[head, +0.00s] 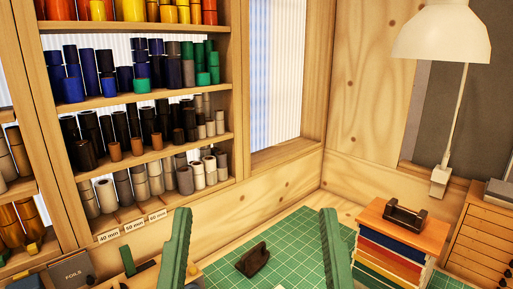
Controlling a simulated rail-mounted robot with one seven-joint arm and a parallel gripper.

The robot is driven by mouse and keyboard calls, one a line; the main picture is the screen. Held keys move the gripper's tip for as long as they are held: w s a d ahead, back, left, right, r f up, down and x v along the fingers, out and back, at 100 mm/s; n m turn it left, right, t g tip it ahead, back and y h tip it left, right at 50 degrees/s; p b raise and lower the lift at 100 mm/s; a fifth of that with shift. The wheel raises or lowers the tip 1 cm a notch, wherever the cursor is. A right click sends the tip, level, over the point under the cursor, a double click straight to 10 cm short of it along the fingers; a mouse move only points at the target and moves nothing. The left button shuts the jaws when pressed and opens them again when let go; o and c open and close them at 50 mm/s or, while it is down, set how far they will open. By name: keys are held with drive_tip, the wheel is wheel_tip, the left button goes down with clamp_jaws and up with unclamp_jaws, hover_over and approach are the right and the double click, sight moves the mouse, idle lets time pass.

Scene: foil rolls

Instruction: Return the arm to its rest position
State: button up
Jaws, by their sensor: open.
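My gripper (254,214) shows in the head view as two green fingers rising from the bottom edge. The fingers stand wide apart, one left and one right of the middle. Nothing is held between them. The rest of my arm is out of the picture.
A green gridded mat (300,232) lies beyond the fingers, with a small dark brown object (253,260) on it. A stack of coloured boards (385,258) bearing a dark holder (405,217) stands right. Shelves of foil rolls (150,125) fill the left; a lamp (440,35) hangs upper right.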

wheel_tip(320, 180, up, 20)
drive_tip(key=p, duration=1.6)
drive_tip(key=shift+a+r, duration=0.15)
drive_tip(key=shift+r, duration=0.1)
